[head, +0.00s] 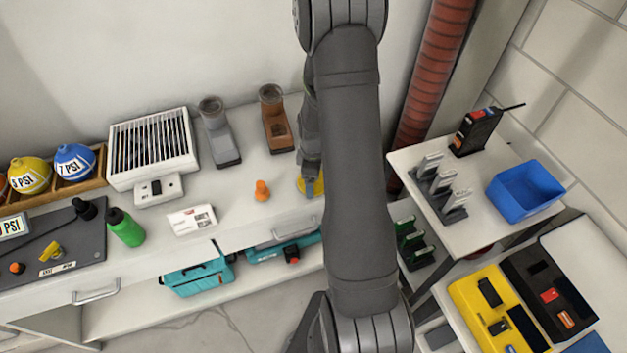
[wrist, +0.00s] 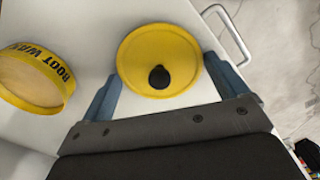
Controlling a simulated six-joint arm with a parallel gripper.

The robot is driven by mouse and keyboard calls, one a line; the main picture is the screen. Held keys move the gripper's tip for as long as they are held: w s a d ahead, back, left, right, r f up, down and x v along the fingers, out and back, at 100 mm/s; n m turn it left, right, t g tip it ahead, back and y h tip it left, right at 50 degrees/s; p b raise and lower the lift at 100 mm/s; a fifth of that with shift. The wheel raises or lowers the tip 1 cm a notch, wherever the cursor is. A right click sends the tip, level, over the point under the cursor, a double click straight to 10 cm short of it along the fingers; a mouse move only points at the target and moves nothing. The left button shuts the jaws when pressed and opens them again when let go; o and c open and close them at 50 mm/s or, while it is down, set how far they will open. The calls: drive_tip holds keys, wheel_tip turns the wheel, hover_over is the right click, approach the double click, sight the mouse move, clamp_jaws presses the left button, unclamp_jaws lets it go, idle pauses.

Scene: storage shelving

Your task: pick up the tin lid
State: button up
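The tin lid (wrist: 140,50) is a round yellow disc with a black knob, in the upper middle of the wrist view. My gripper (wrist: 162,68) has its two blue-grey fingers spread wide, one on each side of the lid. The fingertips are close to the lid's rim; whether they touch it is unclear. A yellow boot wax tin (wrist: 30,85) stands to the left, outside the fingers. In the head view, a yellow round thing (head: 313,188) shows beside my arm on the white top; my arm hides much of that area.
A drawer handle (wrist: 229,35) is beyond the right finger. A red ribbed pipe (head: 430,80) rises right of my arm.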

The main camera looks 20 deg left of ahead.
drive_tip(key=shift+c, duration=0.3)
drive_tip(key=shift+r, duration=0.5)
wheel_tip(320, 180, up, 4)
drive_tip(key=shift+d+f, duration=0.15)
drive_tip(key=shift+f, duration=0.05)
drive_tip(key=d+r, duration=0.6)
drive_tip(key=d, duration=0.4)
drive_tip(key=w+a+n, duration=0.3)
drive_tip(key=w+a, duration=0.8)
drive_tip(key=w, duration=0.5)
drive_tip(key=shift+s+a+f, duration=0.1)
drive_tip(key=shift+f, duration=1.6)
drive_tip(key=shift+s+a+f, duration=0.1)
drive_tip(key=shift+f, duration=1.55)
drive_tip(key=shift+f, duration=0.2)
drive_tip(key=o, duration=0.7)
drive_tip(key=shift+c, duration=0.2)
